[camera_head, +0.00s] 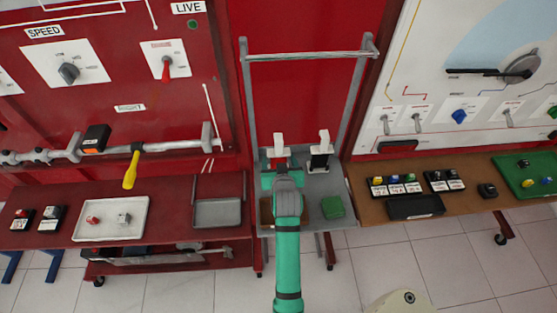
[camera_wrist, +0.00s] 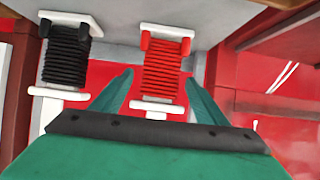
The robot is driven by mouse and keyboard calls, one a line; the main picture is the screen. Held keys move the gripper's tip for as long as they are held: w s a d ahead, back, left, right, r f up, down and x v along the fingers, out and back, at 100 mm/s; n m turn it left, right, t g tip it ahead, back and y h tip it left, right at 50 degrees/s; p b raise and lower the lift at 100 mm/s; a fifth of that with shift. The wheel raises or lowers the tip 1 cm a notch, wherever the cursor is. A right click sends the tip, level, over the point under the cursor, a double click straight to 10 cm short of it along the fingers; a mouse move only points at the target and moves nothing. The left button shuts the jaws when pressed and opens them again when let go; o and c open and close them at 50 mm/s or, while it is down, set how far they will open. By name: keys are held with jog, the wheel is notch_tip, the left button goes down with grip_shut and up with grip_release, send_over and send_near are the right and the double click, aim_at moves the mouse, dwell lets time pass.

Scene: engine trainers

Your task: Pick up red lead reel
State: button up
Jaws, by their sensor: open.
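The red lead reel (camera_wrist: 163,68) has a red wound body with white end plates. In the wrist view it sits between the two green fingers of my open gripper (camera_wrist: 160,80), with a gap at each side. In the head view my gripper (camera_head: 281,172) is over the grey shelf between the two trainers, and it hides most of the red reel; the reel's white top (camera_head: 279,143) shows behind it. A black reel (camera_wrist: 66,55) stands beside the red one, and it also shows in the head view (camera_head: 320,158).
A metal rail frame (camera_head: 310,55) rises behind the reels. A red bench with a white tray (camera_head: 112,235) is at left; a brown bench (camera_head: 375,217) with small modules is at right.

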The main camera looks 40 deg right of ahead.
aim_at(280, 143)
jog(key=shift+x, duration=1.25)
jog(key=c, duration=1.2)
jog(key=shift+c, duration=0.2)
notch_tip(280, 143, up, 10)
jog(key=shift+r, duration=0.1)
jog(key=shift+d, duration=0.1)
